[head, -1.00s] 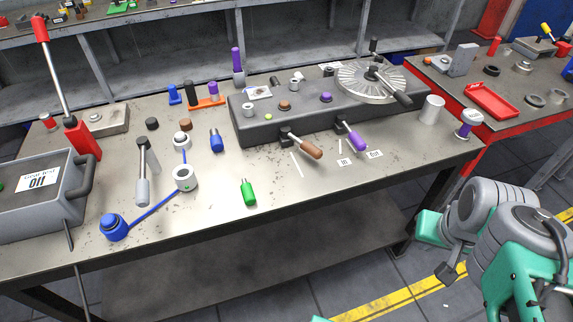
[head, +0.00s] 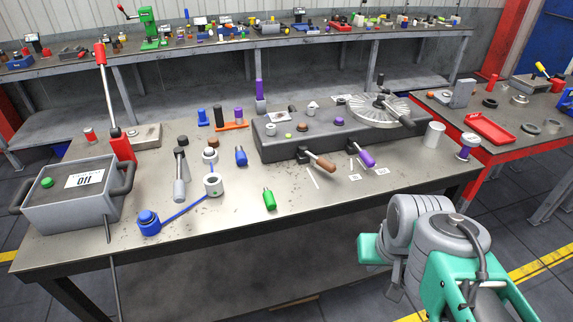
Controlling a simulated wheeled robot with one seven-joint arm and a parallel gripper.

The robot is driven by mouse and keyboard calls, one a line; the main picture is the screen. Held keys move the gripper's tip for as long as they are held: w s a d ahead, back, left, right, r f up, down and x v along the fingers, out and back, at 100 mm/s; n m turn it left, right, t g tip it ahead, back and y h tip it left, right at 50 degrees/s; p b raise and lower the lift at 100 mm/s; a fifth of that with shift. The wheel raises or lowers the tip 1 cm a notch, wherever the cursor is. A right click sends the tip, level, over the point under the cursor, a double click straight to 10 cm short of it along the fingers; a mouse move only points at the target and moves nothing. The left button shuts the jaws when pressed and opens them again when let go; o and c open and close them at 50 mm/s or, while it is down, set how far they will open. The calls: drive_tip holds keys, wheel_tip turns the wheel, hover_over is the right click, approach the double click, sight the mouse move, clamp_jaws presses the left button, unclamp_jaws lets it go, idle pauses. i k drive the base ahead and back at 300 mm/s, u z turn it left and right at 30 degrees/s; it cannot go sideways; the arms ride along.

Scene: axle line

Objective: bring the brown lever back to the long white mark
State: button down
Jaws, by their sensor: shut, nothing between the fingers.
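The brown lever (head: 325,165) sticks out from the front of the long dark grey housing (head: 280,150), its handle pointing down and to the right. The long white mark (head: 313,178) is a thin line on the bench top, to the left of the brown handle and apart from it. A purple lever (head: 366,159) sits on the same housing, to the right of the brown one. My arm, teal and grey, shows at the lower right in front of the bench. My gripper's fingers are not visible.
A green cylinder (head: 269,199) stands in front of the housing. The bench top around the front right is mostly clear.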

sight(303, 152)
drive_tip(key=u, duration=0.3)
drive_tip(key=i, duration=1)
drive_tip(key=z, duration=0.05)
drive_tip(key=k, duration=0.5)
drive_tip(key=z, duration=1.85)
drive_tip(key=k, duration=1.45)
drive_tip(key=u, duration=1.65)
drive_tip(key=i, duration=1)
